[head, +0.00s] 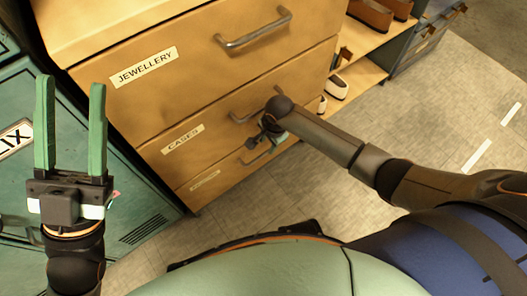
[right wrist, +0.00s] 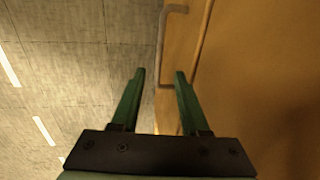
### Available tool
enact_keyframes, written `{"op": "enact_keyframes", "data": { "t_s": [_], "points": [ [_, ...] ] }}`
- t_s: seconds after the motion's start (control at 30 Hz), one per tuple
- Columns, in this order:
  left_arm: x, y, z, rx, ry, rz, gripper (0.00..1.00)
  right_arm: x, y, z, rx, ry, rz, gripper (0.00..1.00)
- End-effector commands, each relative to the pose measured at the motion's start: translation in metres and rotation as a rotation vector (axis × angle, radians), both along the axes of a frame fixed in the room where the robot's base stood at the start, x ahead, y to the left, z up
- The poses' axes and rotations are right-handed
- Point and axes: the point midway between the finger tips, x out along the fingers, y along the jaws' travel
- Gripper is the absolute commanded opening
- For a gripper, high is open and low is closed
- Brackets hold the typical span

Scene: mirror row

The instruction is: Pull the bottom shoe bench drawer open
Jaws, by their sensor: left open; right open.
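A wooden drawer unit (head: 120,105) has drawers labelled JEWELLERY and CASES, and a bottom drawer (head: 205,182) whose small label is unreadable. All look shut. The bottom drawer's bar handle (head: 256,158) is partly hidden by my right arm. My right gripper (head: 268,140) is low in front of the unit, mostly hidden in the head view. In the right wrist view my right gripper (right wrist: 158,73) is open, with one end of a bar handle (right wrist: 161,45) between and just beyond its fingertips; contact is unclear. My left gripper (head: 70,82) is open and empty, upright at the left.
Green lockers (head: 140,210) stand at the left. Shelves with shoes (head: 370,14) and a dark unit with handles (head: 425,42) stand beyond the drawer unit. Tiled floor (head: 420,125) with white stripes is clear at the right.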

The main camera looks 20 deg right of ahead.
Motion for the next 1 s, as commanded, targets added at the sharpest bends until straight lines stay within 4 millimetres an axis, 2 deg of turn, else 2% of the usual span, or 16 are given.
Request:
{"op": "enact_keyframes", "data": {
  "t_s": [0.2,0.43,0.83,0.87,1.0],
  "points": [
    [0.001,-0.003,-0.028,0.005,0.012,-0.005,0.5,0.005,0.002,-0.036,0.001,0.001,-0.001,0.45],
    [0.002,-0.005,-0.049,0.024,0.019,0.003,0.5,0.01,0.005,-0.063,0.001,0.0,0.001,0.45],
    [0.003,-0.006,-0.053,0.032,0.022,0.007,0.5,0.012,0.005,-0.069,0.002,-0.001,0.001,0.45],
    [0.003,-0.006,-0.053,0.032,0.022,0.007,0.5,0.012,0.005,-0.069,0.002,-0.001,0.001,0.44],
    [0.003,-0.006,-0.053,0.032,0.022,0.007,0.5,0.012,0.005,-0.069,0.002,-0.001,0.002,0.28]
  ]
}}
